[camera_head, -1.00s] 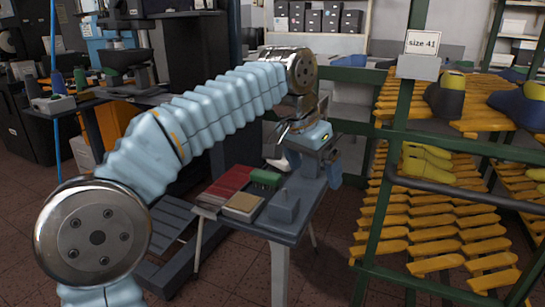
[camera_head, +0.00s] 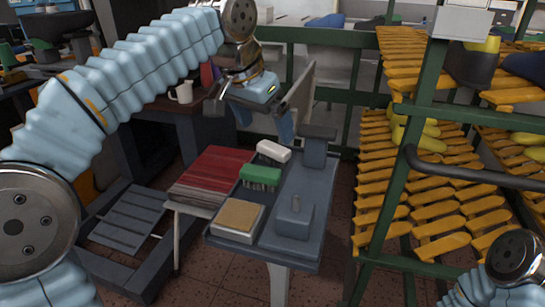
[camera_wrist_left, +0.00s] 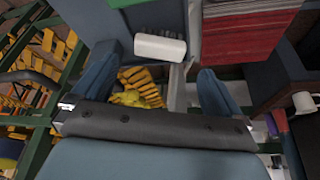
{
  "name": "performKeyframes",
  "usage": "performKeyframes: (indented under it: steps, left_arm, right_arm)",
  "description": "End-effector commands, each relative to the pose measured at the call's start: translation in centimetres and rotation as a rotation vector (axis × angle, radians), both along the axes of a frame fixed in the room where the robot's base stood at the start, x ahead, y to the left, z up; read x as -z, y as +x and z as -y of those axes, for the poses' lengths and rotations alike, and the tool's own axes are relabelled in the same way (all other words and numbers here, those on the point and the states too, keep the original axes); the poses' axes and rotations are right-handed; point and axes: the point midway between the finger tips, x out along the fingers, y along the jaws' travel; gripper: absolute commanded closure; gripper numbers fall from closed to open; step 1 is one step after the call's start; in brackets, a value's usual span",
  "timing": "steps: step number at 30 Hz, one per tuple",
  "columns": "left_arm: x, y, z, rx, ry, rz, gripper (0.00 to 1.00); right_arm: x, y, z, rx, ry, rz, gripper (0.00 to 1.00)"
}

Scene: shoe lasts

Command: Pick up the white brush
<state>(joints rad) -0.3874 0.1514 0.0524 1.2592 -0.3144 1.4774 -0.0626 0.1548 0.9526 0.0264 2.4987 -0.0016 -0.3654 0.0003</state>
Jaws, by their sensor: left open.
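The white brush (camera_head: 273,152) lies at the back of the small grey table (camera_head: 262,245), just behind a green brush (camera_head: 260,176). My left gripper (camera_head: 264,122) is open and empty above and behind the white brush, apart from it. In the left wrist view the white brush (camera_wrist_left: 160,47) shows between and beyond the two spread fingers of my left gripper (camera_wrist_left: 155,78). Its bristles are barely visible. Part of my right arm shows at the lower right of the head view, but its gripper is out of view.
A grey post (camera_head: 317,148) rises right of the white brush. A green-framed rack (camera_head: 421,110) stands close on the right. A white mug (camera_head: 181,92) stands behind left.

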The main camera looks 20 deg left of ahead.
Motion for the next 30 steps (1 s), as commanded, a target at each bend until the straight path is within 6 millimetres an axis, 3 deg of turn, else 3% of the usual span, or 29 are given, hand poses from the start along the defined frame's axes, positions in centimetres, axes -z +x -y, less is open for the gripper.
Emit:
performKeyframes:
  steps: [5,12,22,30]
  left_arm:
    - [1.5,0.5,0.2,-0.001,0.0,-0.001,0.0]
    - [5.0,1.8,0.8,-0.001,0.0,-0.002,0.0]
    - [5.8,2.2,1.0,-0.001,0.0,0.0,0.0]
    - [5.8,2.2,1.0,-0.001,-0.001,0.001,0.4]
  right_arm:
    - [0.4,0.1,0.1,0.002,-0.001,0.001,0.39]
    - [1.2,0.2,0.4,0.007,-0.005,0.003,0.39]
    - [1.2,0.2,0.4,0.007,-0.007,0.004,0.39]
    - [1.2,0.2,0.4,0.007,-0.007,0.004,0.39]
